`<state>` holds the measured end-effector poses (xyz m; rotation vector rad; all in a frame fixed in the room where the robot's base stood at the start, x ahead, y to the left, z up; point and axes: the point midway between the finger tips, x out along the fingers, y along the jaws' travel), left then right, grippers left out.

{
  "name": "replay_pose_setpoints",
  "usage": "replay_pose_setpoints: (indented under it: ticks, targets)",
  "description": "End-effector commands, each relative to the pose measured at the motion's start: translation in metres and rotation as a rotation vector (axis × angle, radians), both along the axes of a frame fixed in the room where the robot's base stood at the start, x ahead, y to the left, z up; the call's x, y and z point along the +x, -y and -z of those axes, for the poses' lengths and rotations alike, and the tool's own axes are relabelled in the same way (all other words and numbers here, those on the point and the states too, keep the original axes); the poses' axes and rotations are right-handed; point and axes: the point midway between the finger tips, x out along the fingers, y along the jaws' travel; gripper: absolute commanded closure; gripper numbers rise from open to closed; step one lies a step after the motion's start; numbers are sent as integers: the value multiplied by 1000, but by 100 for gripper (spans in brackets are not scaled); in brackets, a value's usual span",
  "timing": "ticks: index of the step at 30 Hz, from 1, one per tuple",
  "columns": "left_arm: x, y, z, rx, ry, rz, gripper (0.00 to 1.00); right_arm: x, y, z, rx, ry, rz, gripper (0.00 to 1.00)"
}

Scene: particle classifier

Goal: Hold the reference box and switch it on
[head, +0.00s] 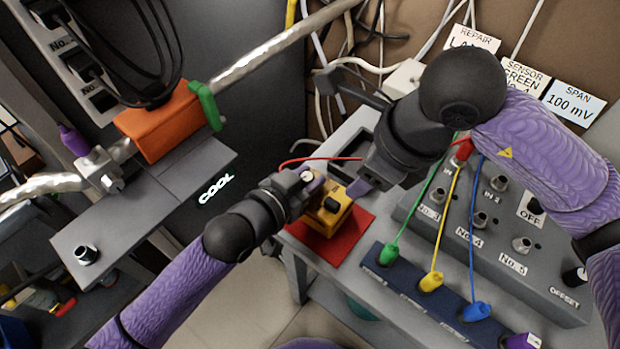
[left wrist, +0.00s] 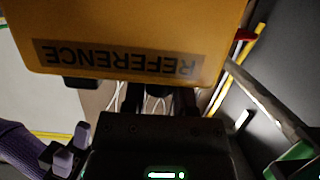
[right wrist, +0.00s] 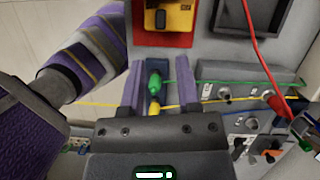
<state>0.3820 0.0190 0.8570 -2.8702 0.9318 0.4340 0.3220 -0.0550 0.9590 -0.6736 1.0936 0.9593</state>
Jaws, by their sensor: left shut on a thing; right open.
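The yellow reference box (head: 325,220) is over the red mat at the table's near left corner; I cannot tell whether it touches the mat. Its black switch (head: 331,205) shows on top, also in the right wrist view (right wrist: 160,18). My left gripper (head: 314,186) is shut on the box from the left. In the left wrist view the box (left wrist: 130,25) fills the top, with its "REFERENCE" label upside down. My right gripper (head: 360,186) is open and empty, close to the box's far right side; its purple fingers (right wrist: 157,80) show apart in the right wrist view.
Green (head: 388,253), yellow (head: 431,281) and blue (head: 476,311) plugs sit in a dark blue strip right of the red mat (head: 350,240). Their cables run to a grey panel (head: 510,255) with knobs. A red cable (right wrist: 258,50) passes nearby. An orange block (head: 160,125) is at left.

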Motion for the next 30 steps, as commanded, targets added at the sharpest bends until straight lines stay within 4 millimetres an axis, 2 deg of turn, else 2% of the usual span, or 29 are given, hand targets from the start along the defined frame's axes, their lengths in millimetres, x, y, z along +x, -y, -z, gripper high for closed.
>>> replay_pose_setpoints:
  ticks: [1, 5, 9, 12, 15, 20, 30]
  targets:
    - [0, 0, 1, 1, -2, 0, 100, 0, -3, 0, 7, -36, 53, 71]
    - [0, 0, 1, 1, -2, 0, 100, 2, -15, 1, 20, -258, 419, 98]
    - [0, 0, 1, 1, -2, 0, 100, 1, -30, 0, -35, -522, 939, 100]
    - [0, 0, 1, 1, -2, 0, 100, 0, -38, -3, -99, -645, 1260, 100]
    - [0, 0, 1, 1, -2, 0, 100, -1, -44, -5, -154, -711, 1487, 100]
    - [0, 0, 1, 1, -2, 0, 100, -2, -46, -7, -192, -745, 1639, 100]
    - [0, 0, 1, 1, -2, 0, 100, -3, -47, -3, -192, -746, 1644, 100]
